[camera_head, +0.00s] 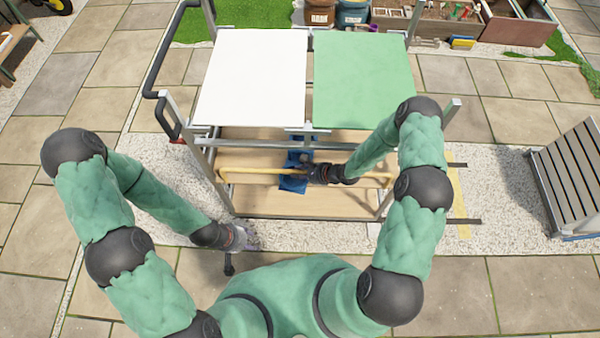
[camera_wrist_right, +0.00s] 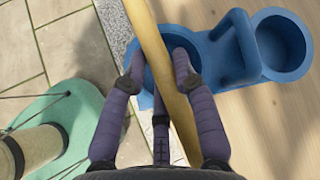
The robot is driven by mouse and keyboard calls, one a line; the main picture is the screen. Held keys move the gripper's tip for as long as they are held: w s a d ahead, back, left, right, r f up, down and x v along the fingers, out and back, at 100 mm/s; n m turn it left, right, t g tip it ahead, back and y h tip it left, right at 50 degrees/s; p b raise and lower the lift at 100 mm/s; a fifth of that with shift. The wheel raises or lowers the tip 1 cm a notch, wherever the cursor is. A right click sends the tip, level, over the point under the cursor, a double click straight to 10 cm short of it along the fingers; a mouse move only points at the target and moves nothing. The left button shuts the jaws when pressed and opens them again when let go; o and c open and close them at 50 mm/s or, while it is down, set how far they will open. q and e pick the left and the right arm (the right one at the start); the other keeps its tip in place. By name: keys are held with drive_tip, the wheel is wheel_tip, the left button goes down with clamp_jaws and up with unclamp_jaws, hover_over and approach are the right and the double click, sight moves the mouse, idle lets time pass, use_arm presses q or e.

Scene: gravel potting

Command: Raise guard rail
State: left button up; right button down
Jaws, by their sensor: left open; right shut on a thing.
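The guard rail (camera_head: 252,171) is a pale wooden bar across the front of the metal-framed cart, at the lower shelf. My right gripper (camera_head: 306,173) reaches over it near its middle. My left gripper (camera_head: 246,238) is open and empty, low at the cart's front left corner, apart from the rail.
A blue caddy with round cups (camera_wrist_right: 232,50) stands on the wooden shelf (camera_head: 250,200), close behind the rail. A white panel (camera_head: 250,75) and a green panel (camera_head: 358,78) top the cart. A slatted bench (camera_head: 570,170) stands at right.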

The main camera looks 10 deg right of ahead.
drive_tip(key=shift+w+d+r, duration=0.1)
drive_tip(key=shift+w, duration=0.15)
drive_tip(key=c, duration=0.9)
unclamp_jaws()
drive_tip(key=shift+w, duration=0.1)
drive_tip(key=shift+c, duration=0.2)
drive_tip(key=v, duration=1.2)
